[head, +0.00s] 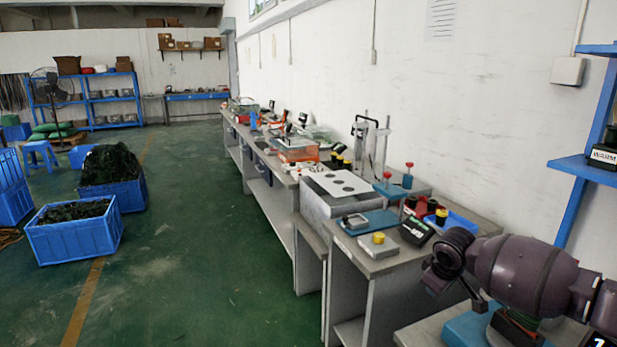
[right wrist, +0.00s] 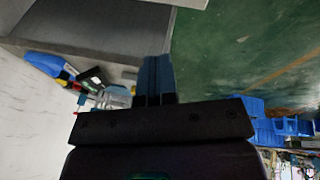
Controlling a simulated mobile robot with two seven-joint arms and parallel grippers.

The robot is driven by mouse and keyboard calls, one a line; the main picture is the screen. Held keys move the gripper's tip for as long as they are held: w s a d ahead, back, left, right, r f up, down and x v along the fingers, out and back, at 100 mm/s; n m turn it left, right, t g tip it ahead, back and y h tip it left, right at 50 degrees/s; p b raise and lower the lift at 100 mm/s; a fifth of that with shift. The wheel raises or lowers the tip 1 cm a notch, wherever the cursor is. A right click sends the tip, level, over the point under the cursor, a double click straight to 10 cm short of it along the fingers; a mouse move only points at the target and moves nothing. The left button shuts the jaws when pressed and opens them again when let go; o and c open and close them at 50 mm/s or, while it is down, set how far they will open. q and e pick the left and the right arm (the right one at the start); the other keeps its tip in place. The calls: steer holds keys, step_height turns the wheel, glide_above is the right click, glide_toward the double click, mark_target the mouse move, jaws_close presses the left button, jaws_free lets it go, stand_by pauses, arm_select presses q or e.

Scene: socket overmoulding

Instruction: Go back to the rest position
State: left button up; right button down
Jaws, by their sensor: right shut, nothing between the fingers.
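My right gripper (right wrist: 158,76) shows in the right wrist view with its two dark fingers pressed together and nothing between them. It points toward the grey side of a workbench (right wrist: 100,22), with green floor beside it. In the head view my right arm comes in at the lower right, in front of the near benches; its fingers cannot be made out there. My left gripper is in neither view.
A long workbench (head: 272,190) with devices runs along the white wall. A blue shelf (head: 585,168) is at right. Blue crates (head: 75,238) stand left; the floor between is clear.

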steer(key=s+a+f+n+t+y, duration=0.15)
steer(key=a+t+y, duration=0.3)
steer(key=a, duration=0.75)
steer(key=s+a+t+y, duration=0.2)
steer(key=s+a+t, duration=0.2)
steer(key=s, duration=0.2)
steer(key=s+d+f+m+h, duration=0.2)
steer(key=s+d+f, duration=0.2)
steer(key=s, duration=0.6)
steer(key=s+d+f+m+g+h, duration=0.1)
steer(key=s+d+f+m+h, duration=0.1)
steer(key=s+f, duration=0.5)
steer(key=s+d+f+m+h, duration=0.2)
steer(key=s+d+f, duration=0.4)
steer(key=s, duration=0.8)
steer(key=shift+d+f+m, duration=0.2)
steer(key=shift+d+m, duration=0.1)
steer(key=shift+m, duration=0.55)
